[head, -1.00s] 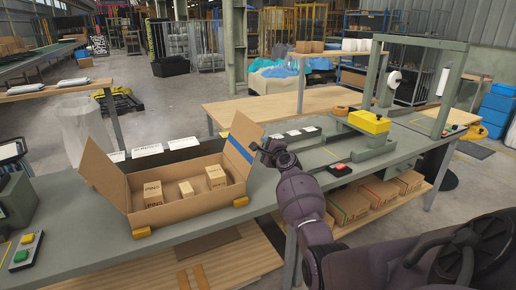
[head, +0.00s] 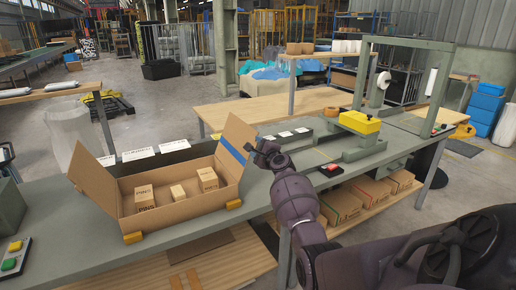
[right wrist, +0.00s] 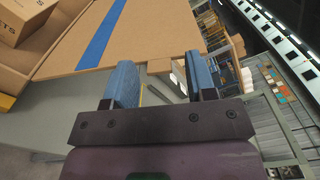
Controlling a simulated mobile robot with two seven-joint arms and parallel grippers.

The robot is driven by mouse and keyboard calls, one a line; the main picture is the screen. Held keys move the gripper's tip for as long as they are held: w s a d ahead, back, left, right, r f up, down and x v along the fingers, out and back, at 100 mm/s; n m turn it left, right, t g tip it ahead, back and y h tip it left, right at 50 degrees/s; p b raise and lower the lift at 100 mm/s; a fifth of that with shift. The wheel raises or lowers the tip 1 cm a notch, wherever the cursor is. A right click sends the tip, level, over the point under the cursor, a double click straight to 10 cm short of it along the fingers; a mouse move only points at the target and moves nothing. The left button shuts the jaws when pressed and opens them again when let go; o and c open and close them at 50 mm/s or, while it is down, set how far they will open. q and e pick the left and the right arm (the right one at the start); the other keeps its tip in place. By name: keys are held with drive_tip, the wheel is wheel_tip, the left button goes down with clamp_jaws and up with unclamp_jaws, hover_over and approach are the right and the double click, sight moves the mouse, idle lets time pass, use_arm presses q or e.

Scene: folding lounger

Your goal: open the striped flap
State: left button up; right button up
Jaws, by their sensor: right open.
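The striped flap (head: 236,146) is the right flap of an open cardboard box (head: 181,205). It carries a blue stripe and stands up, leaning outward to the right. My right gripper (head: 258,150) is beside the flap's outer right side, near its edge. In the right wrist view the flap (right wrist: 145,38) lies just beyond the fingertips, with its blue stripe across it. The right gripper's blue-padded fingers (right wrist: 160,80) are apart with nothing held between them. Whether a fingertip touches the flap I cannot tell. My left gripper is out of view.
Small cartons (head: 177,191) sit inside the box. The left flap (head: 92,180) leans outward. Yellow blocks (head: 133,238) sit at the box's front corners.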

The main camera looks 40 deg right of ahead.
drive_tip(key=shift+s, duration=0.15)
drive_tip(key=p+v, duration=0.2)
drive_tip(key=v, duration=0.8)
drive_tip(key=shift+s, duration=0.3)
idle(0.3)
